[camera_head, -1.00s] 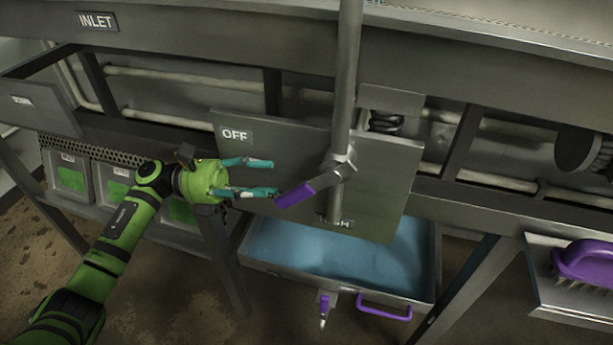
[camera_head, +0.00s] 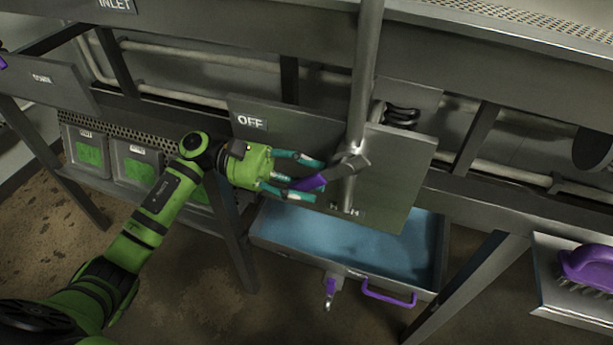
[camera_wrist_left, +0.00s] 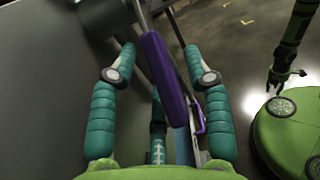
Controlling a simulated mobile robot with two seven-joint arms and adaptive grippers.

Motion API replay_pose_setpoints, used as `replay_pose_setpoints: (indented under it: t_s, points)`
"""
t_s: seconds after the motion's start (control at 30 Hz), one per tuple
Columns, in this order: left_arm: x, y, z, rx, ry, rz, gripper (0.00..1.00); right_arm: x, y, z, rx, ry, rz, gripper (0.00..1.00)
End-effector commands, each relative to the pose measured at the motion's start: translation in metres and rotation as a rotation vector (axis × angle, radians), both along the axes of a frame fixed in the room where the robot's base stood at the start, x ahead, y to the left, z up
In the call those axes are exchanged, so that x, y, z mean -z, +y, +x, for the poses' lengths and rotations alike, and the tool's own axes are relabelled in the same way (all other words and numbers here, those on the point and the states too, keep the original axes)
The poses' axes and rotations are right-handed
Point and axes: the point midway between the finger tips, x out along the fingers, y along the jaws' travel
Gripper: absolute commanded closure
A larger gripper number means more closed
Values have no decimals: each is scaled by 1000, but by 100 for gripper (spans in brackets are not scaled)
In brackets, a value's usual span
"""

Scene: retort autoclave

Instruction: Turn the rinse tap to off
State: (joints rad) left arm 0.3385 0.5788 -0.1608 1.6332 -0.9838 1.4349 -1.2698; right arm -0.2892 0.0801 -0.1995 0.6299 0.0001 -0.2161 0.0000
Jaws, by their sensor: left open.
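The rinse tap has a grey pipe (camera_head: 362,90) running down in front of a metal plate (camera_head: 398,180). Its lever has a purple handle (camera_head: 308,184) that points left and a little down. The OFF label (camera_head: 249,122) is on the plate, up and left of the handle. A lower label (camera_head: 347,210) is partly hidden behind the pipe. My left gripper (camera_head: 315,180) is open, its teal fingers on either side of the handle. In the left wrist view, the purple handle (camera_wrist_left: 164,78) lies between the spread fingers, with gaps visible.
A metal basin (camera_head: 262,238) with blue inside sits below the plate, with a purple pull handle (camera_head: 390,297) and a small purple-handled valve (camera_head: 330,288). A purple brush (camera_head: 590,264) lies on a shelf at right. Labelled bins (camera_head: 135,165) stand at left.

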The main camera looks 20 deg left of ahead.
Motion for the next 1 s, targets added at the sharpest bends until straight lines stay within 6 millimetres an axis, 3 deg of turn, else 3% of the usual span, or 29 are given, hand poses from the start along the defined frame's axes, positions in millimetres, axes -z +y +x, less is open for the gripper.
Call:
replay_pose_setpoints:
  t_s: [0.03, 0.1, 0.17, 0.57, 1.0]
  points:
    - [0, 0, 0, 0, 0, 0, 51, 0, -1, 1, 1, -1, -1, 60]
    - [0, 0, 0, 0, 0, 0, 79, 0, -1, 0, 2, 1, -2, 60]
    - [0, 0, 0, 0, 0, 0, 100, 1, -1, -2, 2, 5, -2, 60]
    - [-3, 3, 0, 0, -3, 35, 100, 3, -2, -20, 1, 35, -5, 60]
    - [-27, 17, 1, -2, -20, 334, 100, 6, -1, -15, -1, 27, -4, 60]
